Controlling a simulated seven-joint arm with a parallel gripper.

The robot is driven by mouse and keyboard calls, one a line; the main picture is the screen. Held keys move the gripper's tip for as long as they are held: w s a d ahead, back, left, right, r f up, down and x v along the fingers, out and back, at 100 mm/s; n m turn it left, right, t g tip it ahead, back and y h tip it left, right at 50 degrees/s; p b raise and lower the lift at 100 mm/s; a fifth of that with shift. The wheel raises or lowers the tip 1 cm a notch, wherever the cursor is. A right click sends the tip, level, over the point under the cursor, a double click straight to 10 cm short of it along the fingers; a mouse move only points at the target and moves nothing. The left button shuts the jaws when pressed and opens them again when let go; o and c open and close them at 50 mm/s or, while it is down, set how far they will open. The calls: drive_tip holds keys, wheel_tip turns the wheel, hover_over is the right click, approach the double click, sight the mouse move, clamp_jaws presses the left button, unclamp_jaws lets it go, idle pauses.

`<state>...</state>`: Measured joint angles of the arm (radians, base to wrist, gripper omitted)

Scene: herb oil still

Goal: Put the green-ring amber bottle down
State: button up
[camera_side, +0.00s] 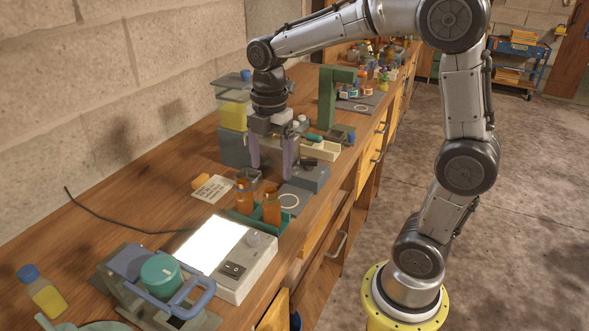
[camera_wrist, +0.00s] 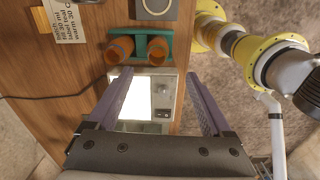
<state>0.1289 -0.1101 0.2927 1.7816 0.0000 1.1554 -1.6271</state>
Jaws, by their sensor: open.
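Two amber bottles stand side by side in a small green rack (camera_side: 240,219): the left one (camera_side: 243,197) and the right one (camera_side: 271,208). They also show from above in the wrist view, the left one (camera_wrist: 120,49) and the right one (camera_wrist: 158,50), in the rack (camera_wrist: 138,31). I cannot make out a green ring on either, so I cannot tell which is the green-ring bottle. My gripper (camera_side: 272,172) is open and empty, fingers pointing down, behind and above the rack in the side view. In the wrist view the fingertips (camera_wrist: 162,77) are spread apart, with no bottle between them.
A lit white panel (camera_side: 209,245) with a switch box lies in front of the rack. A text card (camera_side: 213,188) lies to the left. A grey mat with a pale ring (camera_side: 290,200) lies beside the rack. A green press-like stand (camera_side: 327,100) rises behind.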

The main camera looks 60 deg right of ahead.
drive_tip(key=s+a+r+m+t, duration=0.1)
drive_tip(key=s+a+m+t, duration=0.1)
drive_tip(key=s+m, duration=0.6)
drive_tip(key=s+a+m+t, duration=0.2)
drive_tip(key=s+m+t, duration=0.1)
drive_tip(key=s+m, duration=0.5)
drive_tip(key=shift+r+m, duration=0.35)
drive_tip(key=shift+m, duration=0.25)
